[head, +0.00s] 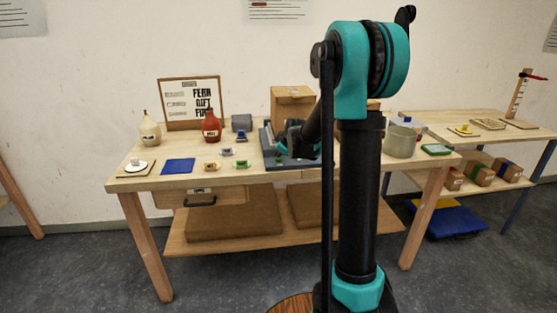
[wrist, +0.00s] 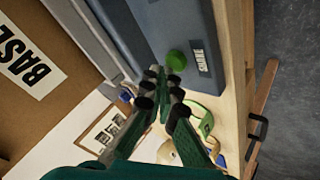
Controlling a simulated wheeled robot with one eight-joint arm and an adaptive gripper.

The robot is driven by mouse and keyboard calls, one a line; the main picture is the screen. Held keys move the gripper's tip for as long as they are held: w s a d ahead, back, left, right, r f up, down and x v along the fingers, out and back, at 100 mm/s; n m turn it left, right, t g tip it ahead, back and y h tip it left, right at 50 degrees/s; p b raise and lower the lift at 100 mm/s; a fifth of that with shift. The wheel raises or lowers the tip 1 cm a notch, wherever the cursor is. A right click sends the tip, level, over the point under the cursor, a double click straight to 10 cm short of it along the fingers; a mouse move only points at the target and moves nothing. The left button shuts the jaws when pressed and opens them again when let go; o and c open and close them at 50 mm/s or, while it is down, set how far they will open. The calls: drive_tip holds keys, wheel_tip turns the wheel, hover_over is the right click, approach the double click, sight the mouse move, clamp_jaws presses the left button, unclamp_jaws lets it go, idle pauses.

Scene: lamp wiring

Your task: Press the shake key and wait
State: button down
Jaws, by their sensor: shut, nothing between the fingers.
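The key is hidden there.
On the wooden table (head: 145,182) are a red bottle (head: 211,128), a cream bottle (head: 149,128), a blue mat (head: 178,166), small cups and a grey pot (head: 401,141). A cardboard box (head: 292,98) stands behind the machine. A side table (head: 440,122) is at the right.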

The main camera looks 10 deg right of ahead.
sight(279, 160)
drive_tip(key=shift+f, duration=0.5)
idle(0.4)
drive_tip(key=shift+r, duration=3.45)
drive_tip(key=s+d+f+m+g, duration=0.1)
drive_tip(key=s+f+m, duration=0.2)
drive_tip(key=s, duration=1)
drive_tip(key=s+d+f+m+g+h, duration=0.1)
drive_tip(key=s+f+m, duration=0.3)
drive_tip(key=s, duration=1)
drive_tip(key=s+d+f+m+g+h, duration=0.1)
drive_tip(key=s+f+m, duration=0.3)
drive_tip(key=s+f, duration=0.4)
drive_tip(key=s+d+g, duration=0.1)
drive_tip(key=s, duration=0.5)
drive_tip(key=shift+f+g, duration=0.4)
drive_tip(key=shift+w, duration=0.1)
